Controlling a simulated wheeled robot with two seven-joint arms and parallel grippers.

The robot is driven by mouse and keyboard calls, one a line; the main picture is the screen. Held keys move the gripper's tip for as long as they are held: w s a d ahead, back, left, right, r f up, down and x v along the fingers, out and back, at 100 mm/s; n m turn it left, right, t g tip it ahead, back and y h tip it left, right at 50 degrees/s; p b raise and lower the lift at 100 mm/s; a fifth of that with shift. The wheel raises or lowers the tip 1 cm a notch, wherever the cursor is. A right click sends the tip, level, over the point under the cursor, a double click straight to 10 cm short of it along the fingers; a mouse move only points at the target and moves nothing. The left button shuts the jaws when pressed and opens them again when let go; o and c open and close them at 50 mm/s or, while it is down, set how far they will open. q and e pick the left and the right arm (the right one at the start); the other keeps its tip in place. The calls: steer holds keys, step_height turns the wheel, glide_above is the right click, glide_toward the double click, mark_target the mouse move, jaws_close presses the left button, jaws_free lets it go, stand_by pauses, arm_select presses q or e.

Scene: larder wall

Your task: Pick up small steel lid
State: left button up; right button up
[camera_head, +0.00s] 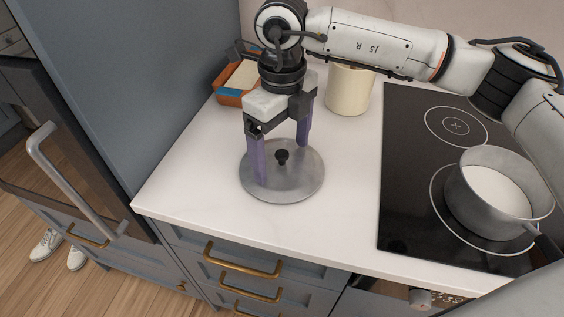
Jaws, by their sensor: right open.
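The knob shows between the fingers, and nothing is held. The left finger hides part of the lid's left side. Whether the fingertips touch the lid cannot be told. My left gripper is not in view.
A steel pot (468,203) with white contents stands on the black hob (405,215) at right. A cream canister (349,90) and an orange box (229,98) stand behind the lid. Counter (345,215) is clear around the lid. A tall blue-grey cabinet (150,80) rises at left.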

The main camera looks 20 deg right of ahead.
steer(key=shift+f, duration=0.4)
steer(key=c, duration=1.2)
steer(key=shift+s+f, duration=0.1)
jaws_close()
